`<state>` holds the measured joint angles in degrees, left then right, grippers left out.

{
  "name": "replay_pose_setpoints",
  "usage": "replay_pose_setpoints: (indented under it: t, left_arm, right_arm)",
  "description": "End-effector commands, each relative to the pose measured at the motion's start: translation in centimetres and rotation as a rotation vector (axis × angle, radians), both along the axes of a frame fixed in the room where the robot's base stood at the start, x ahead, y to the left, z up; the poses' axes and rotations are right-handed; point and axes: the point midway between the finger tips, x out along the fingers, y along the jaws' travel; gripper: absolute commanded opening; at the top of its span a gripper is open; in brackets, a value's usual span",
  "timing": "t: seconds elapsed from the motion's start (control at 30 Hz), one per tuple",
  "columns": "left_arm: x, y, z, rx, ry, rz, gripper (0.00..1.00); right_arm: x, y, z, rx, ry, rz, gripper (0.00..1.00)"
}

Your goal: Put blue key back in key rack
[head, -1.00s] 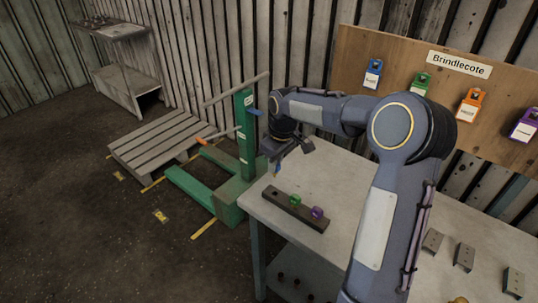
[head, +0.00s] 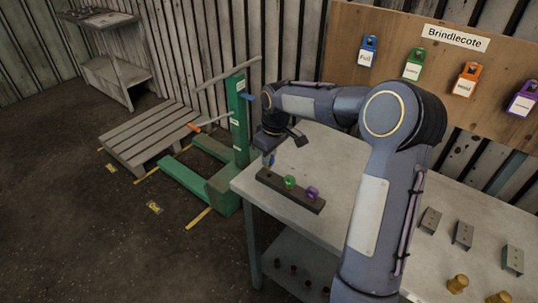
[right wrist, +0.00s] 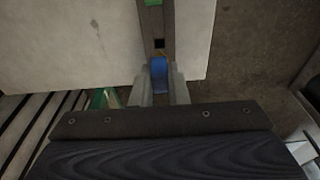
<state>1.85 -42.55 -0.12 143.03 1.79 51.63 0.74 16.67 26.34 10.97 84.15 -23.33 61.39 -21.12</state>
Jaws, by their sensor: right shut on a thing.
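The key rack (head: 302,199) is a dark bar lying on the grey workbench near its left corner. A green key (head: 290,182) and a purple key (head: 312,192) stand in it. My right gripper (head: 270,151) is shut on the blue key (right wrist: 159,75) over the rack's left end. My left gripper is out of view.
A wooden board (head: 390,75) behind the bench carries blue, green, orange and purple tags. Metal brackets (head: 463,235) and brass pieces (head: 458,284) are at the bench's right. A green lift (head: 241,125) and a slatted pallet (head: 150,135) stand left of the bench.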

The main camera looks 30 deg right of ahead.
Motion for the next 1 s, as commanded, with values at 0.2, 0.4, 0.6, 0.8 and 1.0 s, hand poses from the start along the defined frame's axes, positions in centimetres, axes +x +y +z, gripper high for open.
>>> replay_pose_setpoints:
  t: [0.2,0.4,0.6,0.8,1.0]
  left_arm:
    - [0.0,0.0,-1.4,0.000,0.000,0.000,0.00]
    - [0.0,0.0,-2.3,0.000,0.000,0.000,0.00]
    - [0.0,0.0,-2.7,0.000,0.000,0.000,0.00]
    - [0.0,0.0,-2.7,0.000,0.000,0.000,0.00]
    - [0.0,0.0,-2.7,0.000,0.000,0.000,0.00]
  right_arm:
    - [0.0,0.0,-1.6,0.000,0.000,0.000,0.00]
    - [0.0,0.0,-2.8,0.001,0.000,0.000,0.00]
    - [0.0,0.0,-3.5,0.001,0.000,0.000,0.00]
    - [0.0,0.0,-3.6,0.001,0.000,0.000,0.00]
    - [0.0,0.0,-3.6,0.000,0.000,0.000,0.00]
